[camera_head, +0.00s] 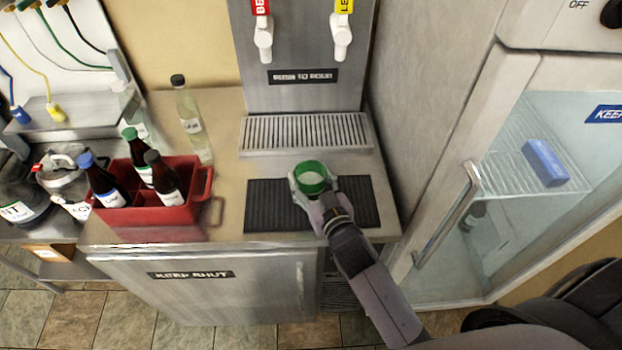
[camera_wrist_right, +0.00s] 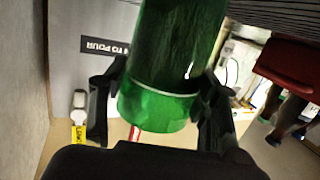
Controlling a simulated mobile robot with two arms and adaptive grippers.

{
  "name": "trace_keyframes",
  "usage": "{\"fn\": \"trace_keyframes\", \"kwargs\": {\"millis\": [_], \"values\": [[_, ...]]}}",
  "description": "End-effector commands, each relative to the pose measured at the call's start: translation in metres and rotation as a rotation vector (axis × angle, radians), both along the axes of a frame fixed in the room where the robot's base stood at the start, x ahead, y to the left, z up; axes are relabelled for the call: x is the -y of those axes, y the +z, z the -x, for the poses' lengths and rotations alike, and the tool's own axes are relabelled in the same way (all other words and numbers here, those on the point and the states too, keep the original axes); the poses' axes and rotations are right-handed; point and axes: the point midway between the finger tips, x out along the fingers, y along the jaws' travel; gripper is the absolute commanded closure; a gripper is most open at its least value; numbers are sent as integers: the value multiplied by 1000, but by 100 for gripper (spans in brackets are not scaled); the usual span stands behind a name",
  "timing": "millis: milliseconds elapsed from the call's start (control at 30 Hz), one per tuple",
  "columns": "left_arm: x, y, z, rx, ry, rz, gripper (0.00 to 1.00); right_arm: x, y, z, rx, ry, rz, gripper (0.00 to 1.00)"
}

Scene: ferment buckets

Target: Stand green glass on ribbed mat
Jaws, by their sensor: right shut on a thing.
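In the right wrist view the green glass (camera_wrist_right: 165,95) shows between the two black fingers of the gripper (camera_wrist_right: 160,110). The glass's base is hidden, so I cannot tell whether it touches the mat. My left gripper is not in view.
A drip grille (camera_head: 305,133) lies behind the mat, below two taps. A red crate (camera_head: 180,215) with dark bottles stands at left, with clear bottles (camera_head: 189,112) behind it. A glass-door fridge (camera_head: 520,190) stands to the right. The counter's front edge is close to the mat.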

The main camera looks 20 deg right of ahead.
Motion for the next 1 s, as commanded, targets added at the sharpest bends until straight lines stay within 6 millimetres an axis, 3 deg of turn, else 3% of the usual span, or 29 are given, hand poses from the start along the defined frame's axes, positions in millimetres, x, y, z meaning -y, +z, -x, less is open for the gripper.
{"fn": "trace_keyframes", "kwargs": {"millis": [367, 400, 667, 1000], "values": [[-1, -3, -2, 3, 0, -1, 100, 0, -3, 0, 5, 0, 0, 79], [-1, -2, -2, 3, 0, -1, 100, 0, -3, 0, 1, 0, 1, 41], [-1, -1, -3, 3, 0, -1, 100, 0, -3, 0, 1, 0, 1, 24], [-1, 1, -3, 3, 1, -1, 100, 0, 0, 0, 1, 0, 1, 24]]}}
